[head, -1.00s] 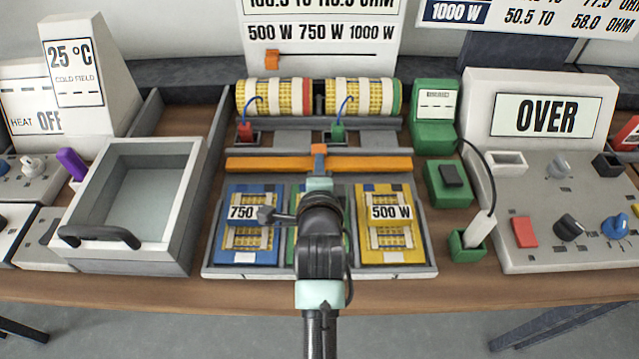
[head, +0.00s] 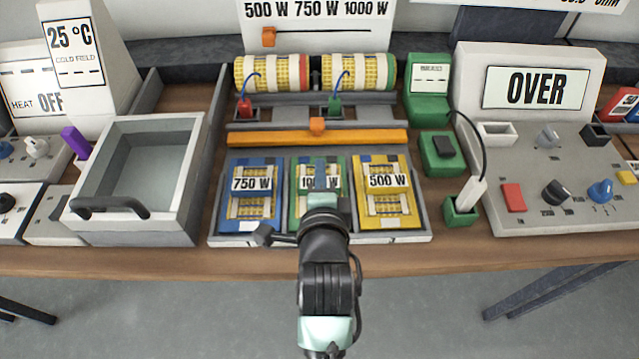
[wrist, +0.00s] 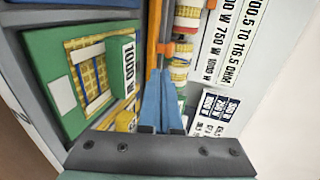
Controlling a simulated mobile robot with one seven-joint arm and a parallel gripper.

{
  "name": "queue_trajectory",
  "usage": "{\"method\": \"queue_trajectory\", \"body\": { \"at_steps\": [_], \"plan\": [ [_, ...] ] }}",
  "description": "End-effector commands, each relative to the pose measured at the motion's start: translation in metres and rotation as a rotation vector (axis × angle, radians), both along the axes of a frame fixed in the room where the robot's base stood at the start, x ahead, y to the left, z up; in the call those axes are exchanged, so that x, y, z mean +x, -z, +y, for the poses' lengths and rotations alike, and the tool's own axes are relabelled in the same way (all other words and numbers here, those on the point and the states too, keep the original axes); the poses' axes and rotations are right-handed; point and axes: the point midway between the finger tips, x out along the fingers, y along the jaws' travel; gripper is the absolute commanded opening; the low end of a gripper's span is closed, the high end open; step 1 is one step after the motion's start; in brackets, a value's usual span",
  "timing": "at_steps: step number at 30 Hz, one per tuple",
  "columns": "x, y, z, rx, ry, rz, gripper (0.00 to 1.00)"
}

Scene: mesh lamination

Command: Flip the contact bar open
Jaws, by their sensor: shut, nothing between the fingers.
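The contact bar (head: 270,138) is a long orange bar behind the row of cards, with a small orange tab (head: 317,124) at its middle. In the wrist view the bar (wrist: 153,35) runs up the picture just beyond my fingers. My gripper (head: 320,178) is in front of the bar, over the green 1000 W card (head: 297,212). Its pale blue fingers (wrist: 159,80) are together, with nothing held between them. In the head view a gap shows between the fingertips and the bar. My wrist hides the lower part of the green card.
A blue 750 W card (head: 240,213) and a yellow 500 W card (head: 398,205) flank the green one. Two yellow-wound rolls (head: 272,73) lie behind the bar. An open grey box (head: 135,165) stands left; green blocks (head: 440,152) and an OVER display (head: 536,87) stand right.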

Motion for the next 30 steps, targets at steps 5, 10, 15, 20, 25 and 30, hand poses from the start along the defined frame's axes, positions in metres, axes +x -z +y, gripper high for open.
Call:
{"method": "queue_trajectory", "body": {
  "at_steps": [5,10,15,20,25,30],
  "plan": [
    [-0.024,-0.007,0.000,0.000,0.000,0.000,0.00],
    [-0.033,-0.010,0.000,0.000,-0.001,0.001,0.00],
    [-0.034,-0.011,0.000,0.000,-0.001,0.000,0.00],
    [-0.034,-0.011,0.000,0.000,-0.001,0.000,0.00],
    [-0.034,-0.011,0.000,0.000,-0.001,0.000,0.00],
    [-0.029,-0.027,0.000,-0.030,-0.009,-0.026,0.00]
  ]
}}
